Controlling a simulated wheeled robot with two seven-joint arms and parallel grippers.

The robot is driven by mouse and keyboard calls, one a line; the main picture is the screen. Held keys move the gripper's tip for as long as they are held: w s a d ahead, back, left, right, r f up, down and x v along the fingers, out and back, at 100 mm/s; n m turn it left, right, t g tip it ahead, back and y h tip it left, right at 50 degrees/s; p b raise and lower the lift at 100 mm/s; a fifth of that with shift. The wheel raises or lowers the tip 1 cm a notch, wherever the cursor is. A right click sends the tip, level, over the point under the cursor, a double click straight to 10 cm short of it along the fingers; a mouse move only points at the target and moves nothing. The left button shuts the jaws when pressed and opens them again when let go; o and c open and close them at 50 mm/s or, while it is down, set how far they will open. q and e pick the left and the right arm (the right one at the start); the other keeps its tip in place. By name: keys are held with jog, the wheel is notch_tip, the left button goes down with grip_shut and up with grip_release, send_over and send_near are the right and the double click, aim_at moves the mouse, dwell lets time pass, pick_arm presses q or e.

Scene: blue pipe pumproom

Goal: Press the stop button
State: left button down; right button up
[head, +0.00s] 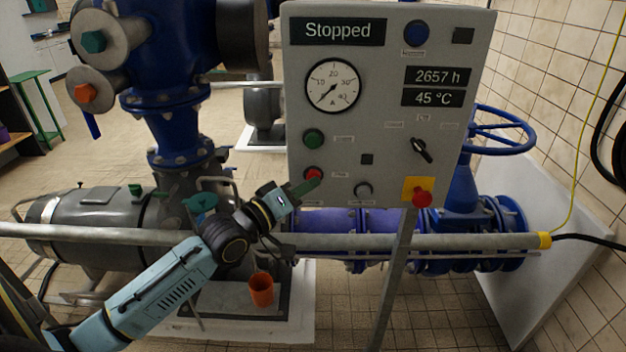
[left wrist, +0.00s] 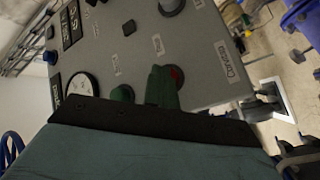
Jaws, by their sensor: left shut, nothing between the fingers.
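The grey control panel (head: 377,140) stands ahead, and its top display reads "Stopped". The red stop button (head: 313,173) is at the panel's lower left, below a green button (head: 314,139). My left gripper (head: 315,181) is shut and empty, its green fingertips at the red button. In the left wrist view the shut fingers (left wrist: 161,87) cover part of the red button (left wrist: 177,76). Whether they touch it or the button is pushed in, I cannot tell. My right gripper is not in view.
A yellow-backed red emergency knob (head: 421,198) and a black rotary switch (head: 422,150) are on the panel's right. A grey horizontal pipe (head: 400,242) runs below the panel. An orange cup (head: 261,289) stands below my left arm. Blue pipework (head: 160,80) rises at left.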

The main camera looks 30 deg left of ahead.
pick_arm(q)
jog(key=s+d+p, duration=0.3)
jog(key=s+p, duration=0.1)
jog(key=s, duration=0.1)
dwell(0.3)
dwell(0.7)
jog(key=s+a+f+m+g+y+b, duration=0.1)
jog(key=s+f+g, duration=0.15)
jog(key=f, duration=1.05)
jog(key=s+a+f+m+g+y+b, duration=0.1)
jog(key=s+f+g+y+b, duration=0.15)
jog(key=f, duration=1.05)
jog(key=s+a+f+m+g+y+b, duration=0.1)
jog(key=s+f+g, duration=0.15)
jog(key=f, duration=0.95)
jog(key=s+d+f+m+g+b, duration=0.2)
jog(key=s+f+g, duration=0.2)
jog(key=s+f, duration=1)
jog(key=s+d+f+m+g+b, duration=0.1)
jog(key=s+d+f+m+g, duration=0.1)
jog(key=s+f, duration=0.4)
jog(key=s+d+f+m+g+b, duration=0.1)
jog(key=s+f, duration=0.5)
jog(key=s, duration=0.7)
jog(key=d+m+g, duration=0.1)
jog(key=g, duration=0.1)
jog(key=shift+s+d+f+m+g, duration=0.3)
jog(key=shift+s+d+f+g, duration=0.05)
jog(key=shift+s+d+f, duration=0.05)
